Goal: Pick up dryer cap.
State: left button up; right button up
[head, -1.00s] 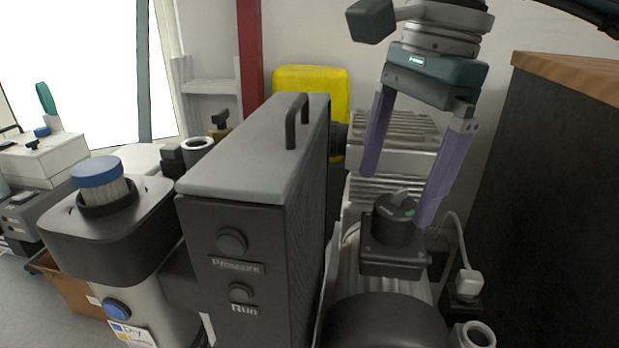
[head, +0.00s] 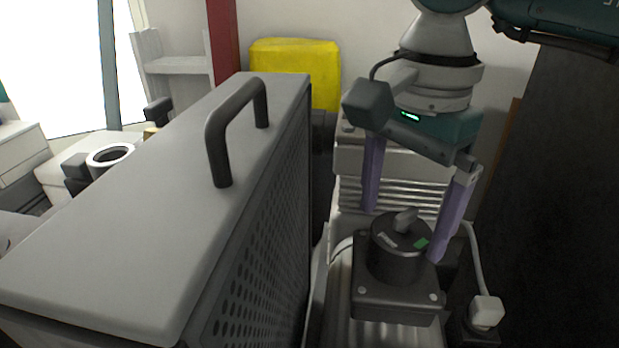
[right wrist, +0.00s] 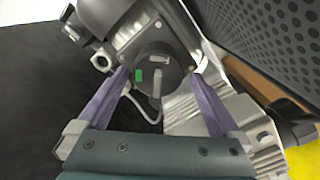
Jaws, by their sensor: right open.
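No part in view now is clearly marked as the dryer cap. A black round cap-like knob (head: 398,250) with a grey lever and a green mark sits on a square black housing (head: 392,300) on the ribbed machine. It also shows in the right wrist view (right wrist: 158,76). My right gripper (head: 404,232) is open, its purple fingers pointing down with the knob between them in both views. In the right wrist view the gripper (right wrist: 161,80) looks empty, and I cannot tell whether a finger touches the knob. My left gripper is not in view.
A large grey-topped cabinet (head: 150,200) with a black handle (head: 222,140) fills the left and centre. A dark panel (head: 560,180) stands at right. A cable with a pale plug (head: 487,311) hangs beside the machine. A yellow box (head: 295,70) is behind.

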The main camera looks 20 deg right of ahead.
notch_tip(320, 180, down, 5)
jog(key=shift+s+d+r+b, duration=0.15)
jog(key=shift+r+b, duration=0.05)
jog(key=shift+b, duration=0.6)
jog(key=shift+r, duration=0.1)
jog(key=shift+c, duration=0.7)
jog(key=c, duration=1.1)
